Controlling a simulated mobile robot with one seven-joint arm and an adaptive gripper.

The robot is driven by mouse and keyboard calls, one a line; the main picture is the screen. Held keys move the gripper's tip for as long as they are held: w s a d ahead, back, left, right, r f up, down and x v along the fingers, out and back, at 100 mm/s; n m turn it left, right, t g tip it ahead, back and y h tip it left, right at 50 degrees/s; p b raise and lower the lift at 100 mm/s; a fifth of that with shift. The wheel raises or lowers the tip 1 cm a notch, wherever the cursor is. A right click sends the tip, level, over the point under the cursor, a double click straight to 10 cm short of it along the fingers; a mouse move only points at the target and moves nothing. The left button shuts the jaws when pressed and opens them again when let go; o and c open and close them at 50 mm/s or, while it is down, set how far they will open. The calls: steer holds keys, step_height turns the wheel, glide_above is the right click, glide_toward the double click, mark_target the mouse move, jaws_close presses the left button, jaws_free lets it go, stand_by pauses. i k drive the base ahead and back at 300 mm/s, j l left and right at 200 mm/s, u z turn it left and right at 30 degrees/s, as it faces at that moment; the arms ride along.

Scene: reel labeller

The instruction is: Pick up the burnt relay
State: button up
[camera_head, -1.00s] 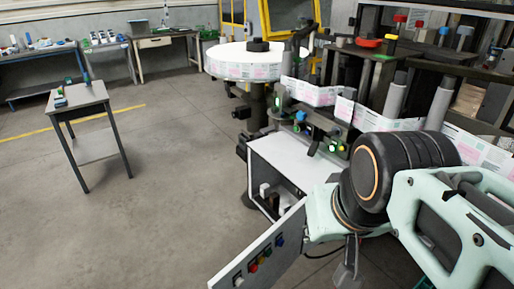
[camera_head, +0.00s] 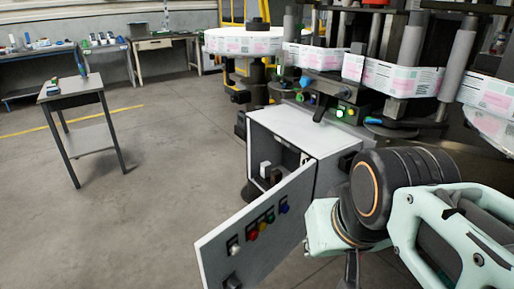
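An open cabinet (camera_head: 300,135) with a white top stands under the labelling machine. Its door (camera_head: 255,225) is swung out toward me and carries several coloured buttons. Inside the opening, a small white block (camera_head: 265,168) and a darker brownish block (camera_head: 277,176) show beside each other. They look like relays, but they are too small to tell whether either is burnt. The door hides the lower part of the interior. My arm's dark wrist joint is right of the door. My gripper's fingers do not show; only a dark part under the wrist reaches the bottom edge.
The labelling machine with its printed label web (camera_head: 400,78) fills the back right. A small grey side table (camera_head: 70,88) with a few items stands at left. Workbenches (camera_head: 165,42) line the back wall. The floor (camera_head: 150,200) between table and cabinet is clear.

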mark_target(276, 175)
steer(key=u, duration=1.9)
steer(key=i+j+u, duration=0.1)
steer(key=u, duration=0.4)
steer(key=i+u, duration=0.25)
steer(key=u, duration=0.25)
steer(key=i+z, duration=0.3)
steer(key=i, duration=0.2)
steer(key=i+j+z, duration=0.25)
steer(key=i, duration=0.2)
steer(key=i+z, duration=0.15)
steer(key=z, duration=0.25)
steer(key=i+z, duration=0.2)
steer(key=z, duration=0.2)
steer(key=i+z, duration=0.15)
steer(key=z, duration=0.2)
steer(key=i+l+z, duration=0.1)
steer(key=z, duration=0.25)
steer(key=i+z, duration=0.25)
steer(key=z, duration=0.15)
steer(key=i+z, duration=0.2)
steer(key=z, duration=0.15)
steer(key=i+z, duration=0.7)
steer(key=z, duration=0.25)
